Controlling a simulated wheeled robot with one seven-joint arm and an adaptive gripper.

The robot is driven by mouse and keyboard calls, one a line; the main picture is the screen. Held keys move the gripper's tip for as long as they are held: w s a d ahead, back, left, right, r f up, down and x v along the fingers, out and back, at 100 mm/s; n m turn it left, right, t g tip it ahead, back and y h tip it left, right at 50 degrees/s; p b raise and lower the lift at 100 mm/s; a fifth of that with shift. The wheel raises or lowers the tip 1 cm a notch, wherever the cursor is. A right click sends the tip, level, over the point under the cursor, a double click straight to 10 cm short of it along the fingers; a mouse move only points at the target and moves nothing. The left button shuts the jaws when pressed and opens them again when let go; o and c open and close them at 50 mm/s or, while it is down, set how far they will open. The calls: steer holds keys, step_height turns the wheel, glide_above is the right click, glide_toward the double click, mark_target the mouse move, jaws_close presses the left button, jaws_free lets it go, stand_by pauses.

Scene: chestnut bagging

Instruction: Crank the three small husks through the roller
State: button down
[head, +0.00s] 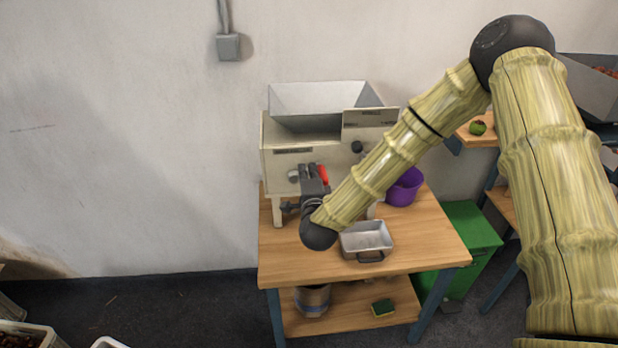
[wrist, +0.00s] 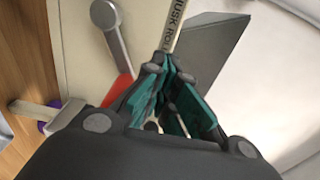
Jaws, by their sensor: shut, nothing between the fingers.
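The husk roller (head: 285,135) is a cream box with an open metal hopper (head: 318,97) on the wooden table. No husks show in the visible part of the hopper. Its crank has a red grip (head: 323,174) at the front; in the wrist view the grey crank arm (wrist: 115,42) runs down to the red grip (wrist: 117,90), left of the fingers. My gripper (head: 314,172) is at the machine's front beside the crank. In the wrist view its teal-padded fingers (wrist: 172,72) are shut and empty, partly overlapping the grip; contact cannot be told.
A metal tray (head: 365,238) sits on the table (head: 425,238) below my wrist. A purple bucket (head: 404,188) stands right of the machine, a green bin (head: 478,235) beside the table. A green husk (head: 478,127) lies on another table behind my arm.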

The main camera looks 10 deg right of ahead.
mark_target(326, 183)
steer(key=d+f, duration=0.2)
steer(key=w+d+f, duration=0.1)
steer(key=f, duration=0.1)
steer(key=d+f+b, duration=0.1)
steer(key=d+f, duration=0.1)
steer(key=shift+w+d+f, duration=0.1)
steer(key=shift+w+d, duration=0.15)
steer(key=shift+d, duration=0.05)
step_height(326, 183, down, 5)
steer(key=b, duration=0.2)
steer(key=s+b, duration=0.1)
steer(key=s, duration=1.1)
steer(key=shift+d+r+b, duration=0.25)
steer(key=shift+r+b, duration=0.1)
steer(key=shift+b, duration=0.05)
stand_by(0.5)
stand_by(0.3)
